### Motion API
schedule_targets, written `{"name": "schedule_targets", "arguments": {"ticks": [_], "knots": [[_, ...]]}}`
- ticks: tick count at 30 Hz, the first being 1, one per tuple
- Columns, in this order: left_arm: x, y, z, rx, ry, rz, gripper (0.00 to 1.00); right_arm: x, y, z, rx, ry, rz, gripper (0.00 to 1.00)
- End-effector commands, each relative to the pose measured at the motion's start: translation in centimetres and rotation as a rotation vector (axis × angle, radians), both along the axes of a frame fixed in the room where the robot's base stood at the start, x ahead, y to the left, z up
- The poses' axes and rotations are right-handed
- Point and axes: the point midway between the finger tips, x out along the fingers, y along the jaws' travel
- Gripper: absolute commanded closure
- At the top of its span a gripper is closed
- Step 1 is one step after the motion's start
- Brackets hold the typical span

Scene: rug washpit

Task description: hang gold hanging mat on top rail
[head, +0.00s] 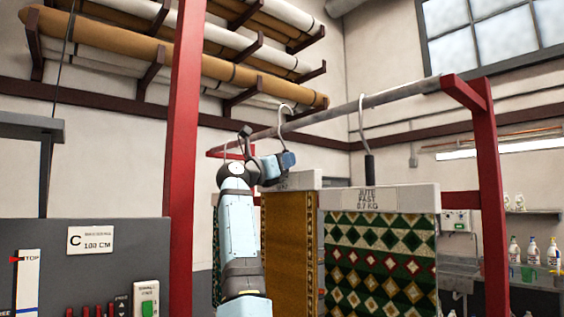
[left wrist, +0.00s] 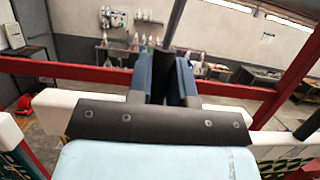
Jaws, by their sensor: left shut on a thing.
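The gold hanging mat (head: 283,250) hangs below a white header bar (head: 300,180), partly hidden behind my left arm. Its pale hook (head: 284,108) shows above my left gripper (head: 272,167), at the top rail (head: 330,112). I cannot tell whether the hook rests on the rail or is only in front of it. My left gripper is shut on the mat's dark hanger stem, which stands between the blue fingers (left wrist: 166,80) in the left wrist view. My right gripper is out of view.
A green patterned mat (head: 380,255) hangs by its hook to the right; another green mat is partly hidden to the left. Red posts (head: 182,150) carry the rail. A grey control panel (head: 100,265) stands at front left. Rolled rugs (head: 190,55) lie on wall racks.

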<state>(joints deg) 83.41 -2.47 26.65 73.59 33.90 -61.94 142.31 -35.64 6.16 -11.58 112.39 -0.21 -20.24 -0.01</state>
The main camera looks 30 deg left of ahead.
Motion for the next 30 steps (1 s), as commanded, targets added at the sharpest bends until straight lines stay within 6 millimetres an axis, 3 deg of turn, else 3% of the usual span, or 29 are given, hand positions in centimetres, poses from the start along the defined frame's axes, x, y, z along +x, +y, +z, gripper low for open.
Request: {"name": "schedule_targets", "arguments": {"ticks": [11, 30], "knots": [[0.0, 0.0, -0.1, 0.0, -0.001, 0.0, 1.0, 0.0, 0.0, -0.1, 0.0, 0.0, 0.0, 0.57], [0.0, 0.0, -2.7, 0.0, -0.001, 0.0, 1.0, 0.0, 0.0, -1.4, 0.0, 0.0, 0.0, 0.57]]}}
